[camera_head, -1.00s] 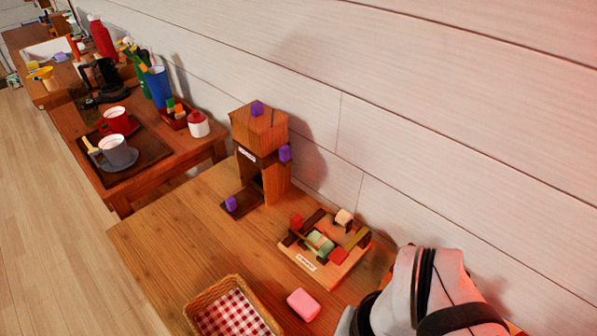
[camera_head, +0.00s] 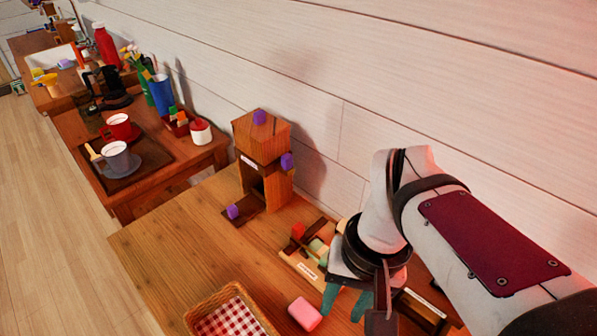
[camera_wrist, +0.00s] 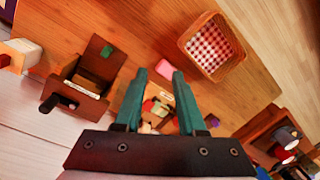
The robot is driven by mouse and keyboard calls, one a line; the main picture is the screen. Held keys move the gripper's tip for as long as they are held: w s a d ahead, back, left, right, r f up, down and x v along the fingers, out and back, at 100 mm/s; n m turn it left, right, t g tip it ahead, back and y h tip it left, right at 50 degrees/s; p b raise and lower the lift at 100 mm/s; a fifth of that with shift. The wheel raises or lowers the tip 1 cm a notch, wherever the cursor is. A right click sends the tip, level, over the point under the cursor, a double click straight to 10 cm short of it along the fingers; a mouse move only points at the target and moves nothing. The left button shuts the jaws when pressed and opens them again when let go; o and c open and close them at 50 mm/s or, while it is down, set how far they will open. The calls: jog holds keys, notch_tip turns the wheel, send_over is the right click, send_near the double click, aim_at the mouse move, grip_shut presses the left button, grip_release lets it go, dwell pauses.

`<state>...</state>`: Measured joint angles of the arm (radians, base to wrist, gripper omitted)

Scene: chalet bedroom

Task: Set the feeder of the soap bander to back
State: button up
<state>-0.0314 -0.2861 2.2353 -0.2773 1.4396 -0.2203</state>
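A wooden tower (camera_head: 262,140) with purple knobs and a white label stands near the wall in the head view. A low wooden device (camera_head: 303,266) with red and green pieces and a label stands right of it, partly hidden by my arm. The labels are too small to read, so I cannot tell which is the soap bander or where its feeder stands. My gripper (camera_head: 346,303) is open and empty, at the right of the low device. In the wrist view this device (camera_wrist: 160,98) shows between the teal fingers (camera_wrist: 160,76). A pink soap-like block (camera_head: 304,313) lies in front of it.
A wicker basket (camera_head: 190,319) with checked cloth stands at the front. The wrist view also shows an open wooden box (camera_wrist: 84,83) with a dark crank at left. A second table (camera_head: 200,160) with cups stands behind. Table (camera_head: 165,245) left of the tower is clear.

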jog(key=o, duration=0.4)
jog(key=w+n, duration=0.2)
jog(key=w, duration=0.3)
jog(key=w+a+n, duration=0.1)
jog(key=w+n, duration=0.1)
jog(key=w, duration=0.4)
jog(key=w+a+r+n, duration=0.1)
jog(key=w, duration=0.4)
jog(key=shift+w+n+h, duration=0.15)
jog(key=shift+n+h, duration=0.15)
jog(key=shift+n, duration=0.1)
jog(key=shift+c, duration=0.2)
jog(key=n, duration=0.5)
send_over(298, 226)
notch_tip(298, 226, down, 5)
jog(key=shift+n+h, duration=0.3)
jog(key=shift+h, duration=0.1)
notch_tip(298, 226, down, 16)
jog(key=shift+r, duration=0.25)
jog(key=shift+f, duration=0.45)
grip_shut()
jog(key=shift+r, duration=0.1)
